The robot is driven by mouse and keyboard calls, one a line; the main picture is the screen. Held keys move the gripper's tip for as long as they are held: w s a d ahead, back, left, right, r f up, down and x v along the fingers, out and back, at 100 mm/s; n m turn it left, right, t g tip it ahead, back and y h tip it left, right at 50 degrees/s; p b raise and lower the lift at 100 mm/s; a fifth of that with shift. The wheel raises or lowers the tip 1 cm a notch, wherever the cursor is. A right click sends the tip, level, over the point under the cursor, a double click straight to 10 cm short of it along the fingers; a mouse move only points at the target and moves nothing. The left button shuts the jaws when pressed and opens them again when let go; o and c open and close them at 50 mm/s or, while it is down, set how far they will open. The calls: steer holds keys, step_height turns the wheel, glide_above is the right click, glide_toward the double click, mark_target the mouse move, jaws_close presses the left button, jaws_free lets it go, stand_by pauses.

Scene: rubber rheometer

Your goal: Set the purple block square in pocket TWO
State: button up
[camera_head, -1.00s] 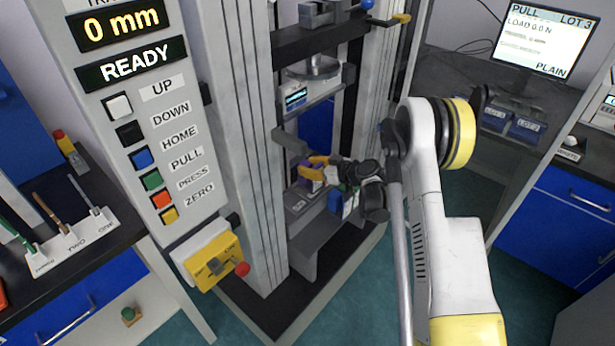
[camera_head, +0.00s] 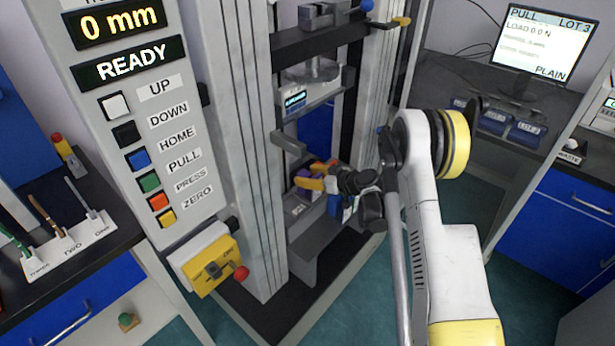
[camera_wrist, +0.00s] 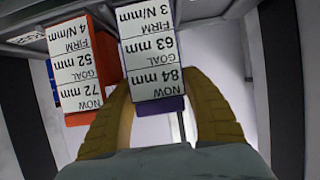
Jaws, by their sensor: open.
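The purple block (camera_wrist: 162,105) stands in the middle of the wrist view. Its white label reads, upside down, 84 mm now, goal 63 mm, firm, 3 N/mm. My gripper (camera_wrist: 160,92) is open, with one tan finger on each side of the block's lower end; I cannot tell whether either touches it. In the head view my gripper (camera_head: 318,178) is inside the test frame, and the purple block (camera_head: 302,173) is partly hidden behind its yellow fingers. I cannot make out a pocket marked TWO at the blocks.
An orange-red block (camera_wrist: 84,118), labelled 72 mm, stands close left of the purple one. A blue block (camera_head: 335,205) is below my gripper. Frame columns (camera_head: 250,150) flank the space.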

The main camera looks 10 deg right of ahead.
steer(key=p+v, duration=0.4)
steer(key=v, duration=0.8)
stand_by(0.5)
